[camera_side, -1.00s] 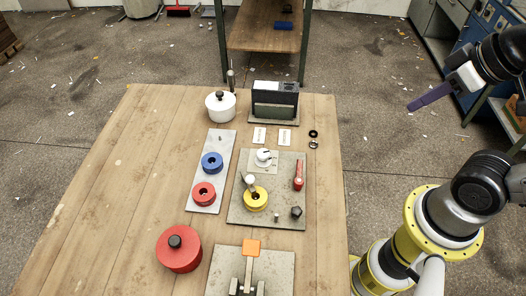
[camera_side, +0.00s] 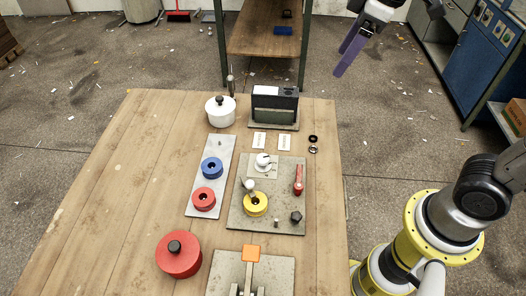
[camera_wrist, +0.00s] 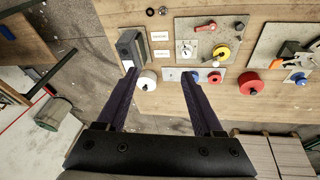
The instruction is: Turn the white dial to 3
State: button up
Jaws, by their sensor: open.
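The white dial (camera_side: 263,160) sits on a small light plate at the top of a grey board (camera_side: 236,212) on the wooden table. It also shows in the wrist view (camera_wrist: 187,48), beyond my fingertips. The marks around the dial are too small to read. My gripper (camera_side: 345,62) is high up beyond the table's right back side, well away from the dial. In the wrist view its two purple fingers (camera_wrist: 162,74) stand wide apart with nothing between them.
The board also carries a yellow ring (camera_side: 256,205), a red lever (camera_side: 298,181) and a black knob (camera_side: 296,217). A dark box (camera_side: 275,103) and a white pot (camera_side: 220,113) stand behind. A red pot (camera_side: 178,256) stands front left. The table's left side is clear.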

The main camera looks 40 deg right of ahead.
jog(key=w+a+f+n+g, duration=0.2)
jog(key=w+a+f, duration=0.3)
jog(key=w+a, duration=0.2)
jog(key=n+g, duration=0.2)
send_over(263, 157)
notch_tip(263, 157, down, 8)
jog(key=shift+h, duration=0.3)
notch_tip(263, 157, down, 14)
jog(key=shift+r, duration=0.2)
grip_shut()
